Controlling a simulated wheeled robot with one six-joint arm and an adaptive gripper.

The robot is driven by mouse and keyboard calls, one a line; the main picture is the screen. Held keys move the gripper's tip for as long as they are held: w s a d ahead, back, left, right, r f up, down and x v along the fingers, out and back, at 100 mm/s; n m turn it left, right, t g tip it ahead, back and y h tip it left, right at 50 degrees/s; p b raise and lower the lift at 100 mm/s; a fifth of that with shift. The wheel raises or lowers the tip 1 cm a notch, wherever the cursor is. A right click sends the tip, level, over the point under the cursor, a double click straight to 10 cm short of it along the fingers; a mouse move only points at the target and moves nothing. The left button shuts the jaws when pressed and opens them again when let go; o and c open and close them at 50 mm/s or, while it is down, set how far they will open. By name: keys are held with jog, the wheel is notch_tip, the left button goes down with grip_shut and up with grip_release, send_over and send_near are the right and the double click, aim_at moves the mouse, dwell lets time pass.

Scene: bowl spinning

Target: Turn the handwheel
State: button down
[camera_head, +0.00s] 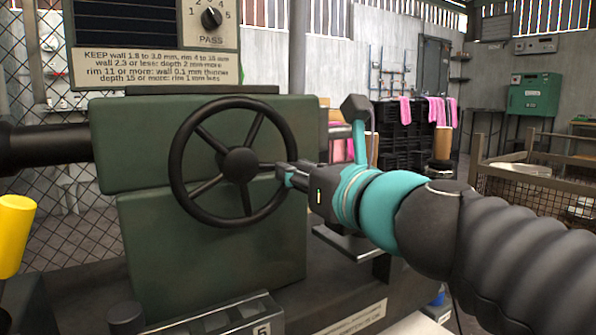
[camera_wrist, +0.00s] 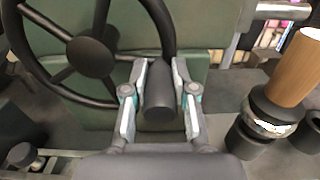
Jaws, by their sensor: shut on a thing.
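The black spoked handwheel (camera_head: 238,165) is mounted upright on the front of a green machine housing. Its hub and part of its rim also show at the upper left of the wrist view (camera_wrist: 92,57). My gripper (camera_head: 285,177) is at the right side of the rim. In the wrist view my gripper's two fingers (camera_wrist: 159,75) are closed on either side of a dark cylindrical handle (camera_wrist: 160,95) at the wheel's rim. The head view hides most of this handle behind my gripper.
The green housing (camera_head: 210,255) stands close behind the wheel. A yellow knob (camera_head: 15,235) is at the far left. A dial marked PASS (camera_head: 211,17) sits above. A wooden cylinder on a dark base (camera_wrist: 297,65) stands to the right in the wrist view.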

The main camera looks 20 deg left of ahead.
jog(key=c, duration=0.9)
grip_release()
jog(key=shift+s+d, duration=0.3)
jog(key=shift+d, duration=0.05)
jog(key=v, duration=1.1)
